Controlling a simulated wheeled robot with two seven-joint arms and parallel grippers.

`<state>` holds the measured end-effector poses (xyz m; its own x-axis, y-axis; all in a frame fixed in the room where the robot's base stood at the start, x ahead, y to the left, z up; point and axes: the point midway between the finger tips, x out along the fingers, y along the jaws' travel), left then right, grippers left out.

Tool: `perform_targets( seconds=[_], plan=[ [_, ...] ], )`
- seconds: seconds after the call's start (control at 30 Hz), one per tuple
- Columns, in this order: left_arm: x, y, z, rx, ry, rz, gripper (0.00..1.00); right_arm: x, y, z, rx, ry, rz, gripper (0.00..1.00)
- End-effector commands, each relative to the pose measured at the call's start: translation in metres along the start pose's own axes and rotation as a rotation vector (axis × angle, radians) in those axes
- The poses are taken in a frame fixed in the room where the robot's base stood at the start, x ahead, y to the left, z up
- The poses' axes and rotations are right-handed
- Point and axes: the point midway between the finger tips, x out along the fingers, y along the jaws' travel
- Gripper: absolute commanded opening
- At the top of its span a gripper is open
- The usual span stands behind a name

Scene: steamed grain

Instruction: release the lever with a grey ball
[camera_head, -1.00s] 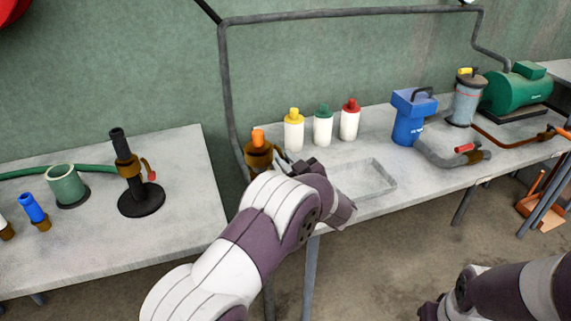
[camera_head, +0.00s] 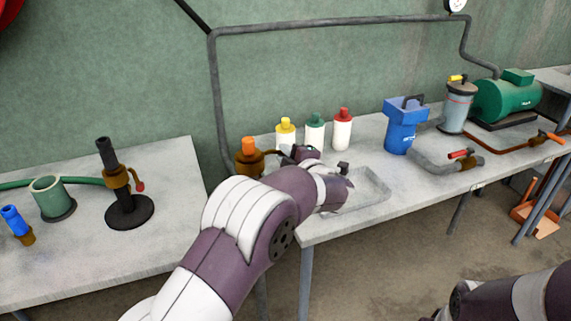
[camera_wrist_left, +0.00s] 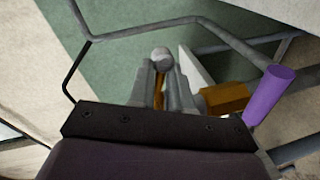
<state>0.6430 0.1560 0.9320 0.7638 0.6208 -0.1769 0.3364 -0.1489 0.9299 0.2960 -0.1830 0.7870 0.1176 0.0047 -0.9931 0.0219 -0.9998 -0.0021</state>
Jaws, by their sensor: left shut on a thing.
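The grey ball (camera_wrist_left: 162,55) is the knob of a lever and sits between the fingertips of my left gripper (camera_wrist_left: 160,70) in the left wrist view. The gripper is shut on it. A brown lever arm (camera_wrist_left: 157,92) shows between the fingers, beside a brass-brown fitting (camera_wrist_left: 226,97).
Yellow-, green- and red-topped bottles (camera_head: 285,133) stand close behind my left gripper. A shallow tray (camera_head: 372,198) lies to its right. A grey pipe (camera_head: 216,95) rises behind the fitting. A blue container (camera_head: 400,130) stands further right. A black-based post (camera_head: 128,208) stands on the left table.

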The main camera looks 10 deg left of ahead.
Motion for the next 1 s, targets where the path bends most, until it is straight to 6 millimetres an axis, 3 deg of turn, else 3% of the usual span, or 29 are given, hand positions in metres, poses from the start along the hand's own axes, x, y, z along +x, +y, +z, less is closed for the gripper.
perform_targets(
  seconds=[0.5, 1.0],
  plan=[
    [-0.002, 0.012, -0.009, -0.366, -0.073, -0.011, 0.0, 0.033, 0.0, 0.004, 0.0, 0.0, 0.0, 0.43],
    [-0.003, 0.017, -0.013, -0.463, -0.092, -0.015, 0.0, 0.04, 0.0, 0.005, 0.0, 0.0, 0.0, 0.43]
  ],
)
